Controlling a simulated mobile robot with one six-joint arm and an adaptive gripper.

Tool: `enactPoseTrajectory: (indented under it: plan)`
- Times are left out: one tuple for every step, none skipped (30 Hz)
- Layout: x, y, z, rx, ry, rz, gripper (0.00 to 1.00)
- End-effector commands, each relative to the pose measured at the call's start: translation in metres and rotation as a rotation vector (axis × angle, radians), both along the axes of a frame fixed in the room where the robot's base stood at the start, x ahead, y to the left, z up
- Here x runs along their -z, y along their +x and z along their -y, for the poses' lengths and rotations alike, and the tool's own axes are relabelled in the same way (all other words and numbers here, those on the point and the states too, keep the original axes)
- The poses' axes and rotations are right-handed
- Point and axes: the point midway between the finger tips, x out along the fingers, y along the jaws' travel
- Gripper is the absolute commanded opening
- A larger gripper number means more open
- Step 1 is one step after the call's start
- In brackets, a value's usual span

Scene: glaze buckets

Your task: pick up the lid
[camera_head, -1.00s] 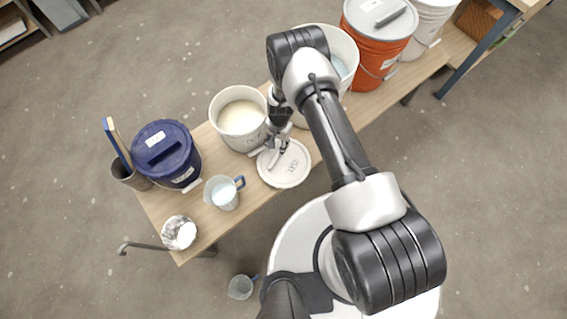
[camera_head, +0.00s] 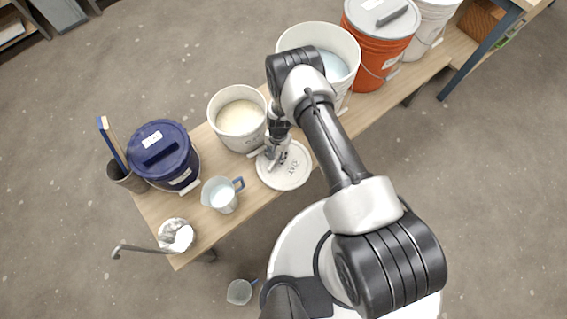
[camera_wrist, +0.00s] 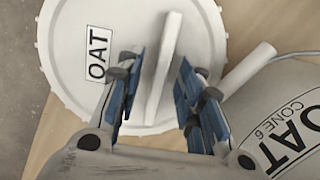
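The lid (camera_head: 296,172) is a white disc with an OAT label and a raised bar handle, lying on the wooden table in front of the cream-filled bucket. In the wrist view the lid (camera_wrist: 70,50) fills the upper left, with its handle (camera_wrist: 165,60) standing between my fingers. My gripper (camera_wrist: 160,88) is open, with blue-padded fingers on either side of the handle and gaps showing between pads and handle. In the head view my gripper (camera_head: 274,160) is over the lid's left part and hides some of the handle.
An open bucket (camera_head: 240,144) marked OAT CONE 6 stands close to the lid. A larger open bucket (camera_head: 338,85) and an orange lidded bucket (camera_head: 376,60) stand to the right. A measuring jug (camera_head: 222,198), navy bucket (camera_head: 180,172) and ladle (camera_head: 172,238) are left.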

Motion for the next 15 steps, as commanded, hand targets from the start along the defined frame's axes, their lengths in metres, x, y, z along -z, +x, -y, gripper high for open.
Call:
enactPoseTrajectory:
  plan:
    - [0.0003, 0.0001, 0.0, 0.0, 0.0, 0.0, 0.34]
    - [0.0006, 0.0, 0.0, 0.0, 0.0, 0.0, 0.34]
    - [0.0009, 0.0001, 0.0, 0.0, 0.0, 0.0, 0.34]
    - [0.0012, 0.0, 0.0, 0.0, 0.0, 0.0, 0.34]
    - [0.0015, 0.0001, 0.0001, 0.0, 0.0, 0.0, 0.34]
    - [0.0019, 0.0001, 0.0, 0.0, 0.0, 0.0, 0.34]
    - [0.0022, 0.0001, 0.0001, 0.0, 0.0, 0.0, 0.34]
    - [0.0024, 0.0001, 0.0001, 0.0, 0.0, 0.0, 0.34]
    - [0.0028, 0.0001, 0.0001, 0.0, 0.0, 0.0, 0.34]
    - [0.003, 0.0001, 0.0001, 0.0, 0.0, 0.0, 0.34]
    - [0.0033, 0.0002, 0.0001, 0.0, 0.0, 0.0, 0.34]
    - [0.0036, 0.0001, 0.0001, 0.0, 0.0, 0.0, 0.34]
    - [0.0033, 0.0001, 0.0001, 0.0, 0.0, 0.0, 0.33]
    - [0.003, 0.0001, 0.0001, 0.0, 0.0, 0.0, 0.31]
    - [0.003, 0.0001, 0.0001, 0.0, 0.0, 0.0, 0.28]
